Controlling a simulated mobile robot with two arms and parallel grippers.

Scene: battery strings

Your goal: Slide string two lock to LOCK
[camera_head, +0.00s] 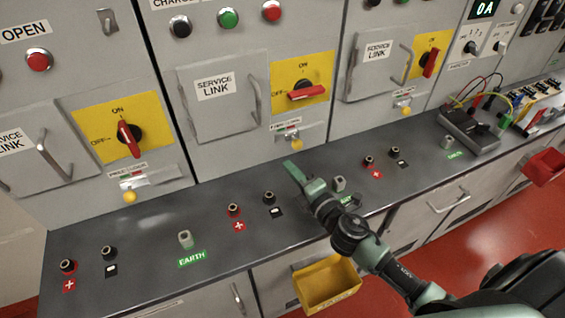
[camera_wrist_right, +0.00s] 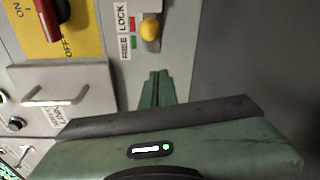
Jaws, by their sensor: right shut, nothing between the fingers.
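The string two lock is a yellow knob (camera_head: 296,143) on a small plate low on the middle panel. In the right wrist view the yellow knob (camera_wrist_right: 150,30) sits beside a FREE and LOCK label (camera_wrist_right: 124,32). I cannot tell for sure at which end of its travel it stands. My right gripper (camera_head: 291,168) is shut and empty, just below and in front of the knob, apart from it. Its green fingertips (camera_wrist_right: 156,82) point towards the plate in the wrist view. My left gripper is not in view.
Above the lock, the middle red rotary handle (camera_head: 306,93) lies level, towards OFF. Other yellow knobs (camera_head: 130,197) (camera_head: 407,110) are on the side panels. Terminal posts (camera_head: 233,209) and an earth post (camera_head: 185,239) stand on the grey worktop (camera_head: 140,275). A yellow bin (camera_head: 328,283) hangs below.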

